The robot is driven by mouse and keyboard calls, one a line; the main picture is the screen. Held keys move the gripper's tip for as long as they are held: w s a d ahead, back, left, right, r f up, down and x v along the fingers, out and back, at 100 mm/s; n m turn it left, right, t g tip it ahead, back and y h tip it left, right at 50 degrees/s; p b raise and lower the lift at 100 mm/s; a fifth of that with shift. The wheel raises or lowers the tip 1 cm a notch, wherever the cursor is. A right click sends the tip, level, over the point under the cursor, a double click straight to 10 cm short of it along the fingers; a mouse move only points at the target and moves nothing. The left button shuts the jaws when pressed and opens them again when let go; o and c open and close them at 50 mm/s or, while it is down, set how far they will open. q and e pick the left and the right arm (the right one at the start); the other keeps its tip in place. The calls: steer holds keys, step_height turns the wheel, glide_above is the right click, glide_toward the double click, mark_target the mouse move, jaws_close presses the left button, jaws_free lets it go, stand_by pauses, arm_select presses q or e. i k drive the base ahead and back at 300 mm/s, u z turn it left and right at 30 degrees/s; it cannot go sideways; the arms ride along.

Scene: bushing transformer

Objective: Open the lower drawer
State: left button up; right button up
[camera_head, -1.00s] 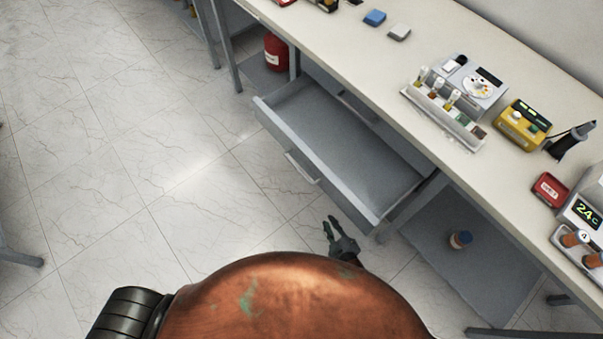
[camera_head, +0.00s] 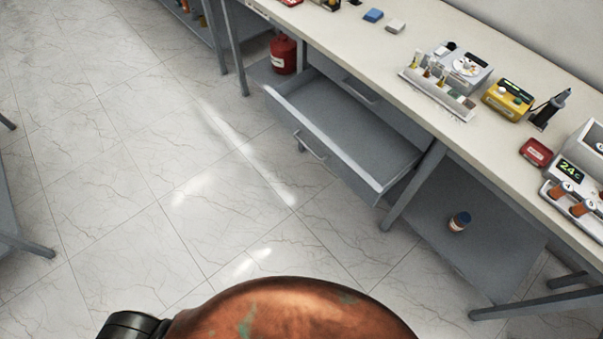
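The lower drawer (camera_head: 345,137) is a grey, empty tray under the white bench, and it stands pulled far out. Its bar handle (camera_head: 310,146) is on the front panel, facing the floor area. Above and behind it, the upper drawer's handle (camera_head: 360,91) shows on a front that looks closed. Neither of my grippers is in view.
The benchtop (camera_head: 345,40) holds a tube rack (camera_head: 437,95), a yellow device (camera_head: 507,98) and other instruments. A red canister (camera_head: 284,55) stands left of the drawer. A small bottle (camera_head: 459,221) sits on the low shelf at right. The tiled floor before the drawer is clear.

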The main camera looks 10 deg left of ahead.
mark_target(371, 156)
steer(key=z, duration=0.05)
steer(key=k, duration=0.55)
steer(key=u, duration=0.85)
steer(key=i, duration=1.2)
steer(key=z, duration=0.85)
